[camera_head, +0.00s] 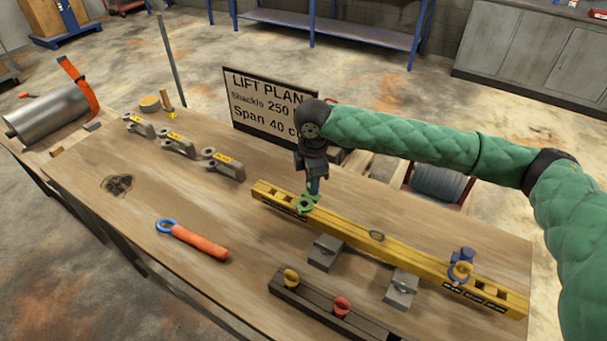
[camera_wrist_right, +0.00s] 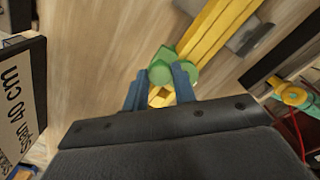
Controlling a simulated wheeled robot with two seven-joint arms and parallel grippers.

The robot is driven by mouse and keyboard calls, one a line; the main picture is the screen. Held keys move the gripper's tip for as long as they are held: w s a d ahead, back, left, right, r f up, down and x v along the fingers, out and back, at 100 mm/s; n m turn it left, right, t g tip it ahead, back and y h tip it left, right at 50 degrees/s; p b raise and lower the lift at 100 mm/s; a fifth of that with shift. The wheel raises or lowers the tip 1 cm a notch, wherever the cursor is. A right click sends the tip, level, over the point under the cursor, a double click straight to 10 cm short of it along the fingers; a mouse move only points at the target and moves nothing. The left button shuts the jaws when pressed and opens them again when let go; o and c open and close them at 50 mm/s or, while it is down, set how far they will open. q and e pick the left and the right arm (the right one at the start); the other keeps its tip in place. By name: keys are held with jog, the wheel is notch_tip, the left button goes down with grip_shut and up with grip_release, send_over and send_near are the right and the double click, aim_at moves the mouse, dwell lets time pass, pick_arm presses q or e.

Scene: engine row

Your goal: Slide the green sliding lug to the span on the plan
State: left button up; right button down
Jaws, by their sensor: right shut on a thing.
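The yellow spreader beam (camera_head: 400,257) lies across two grey blocks on the wooden table. The green sliding lug (camera_head: 305,204) sits on the beam near its left end. My right gripper (camera_head: 313,187) reaches down from above and is shut on the green lug. The right wrist view shows the lug (camera_wrist_right: 176,68) between the two blue fingers. The plan board (camera_head: 262,108) reads "LIFT PLAN", "Shackle 250" and "Span 40 c"; the wrist view shows "Span 40 cm". My left gripper is not in view.
Several grey shackles with yellow tags (camera_head: 222,163) stand at the back left. An orange-handled tool with a blue ring (camera_head: 193,240) lies at the front. A dark rail (camera_head: 318,309) with yellow and red rings is in front of the beam. The table's left middle is mostly clear.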

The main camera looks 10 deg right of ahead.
jog(key=c, duration=1.1)
grip_release()
jog(key=shift+c, duration=0.2)
jog(key=shift+r, duration=0.25)
jog(key=shift+r+b, duration=0.35)
jog(key=shift+r, duration=0.05)
notch_tip(320, 180, up, 7)
jog(key=shift+f+b, duration=0.2)
jog(key=shift+b, duration=0.6)
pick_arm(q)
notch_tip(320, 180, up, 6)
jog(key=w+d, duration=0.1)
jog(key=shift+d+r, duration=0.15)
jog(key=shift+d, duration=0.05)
pick_arm(e)
jog(key=shift+f, duration=0.15)
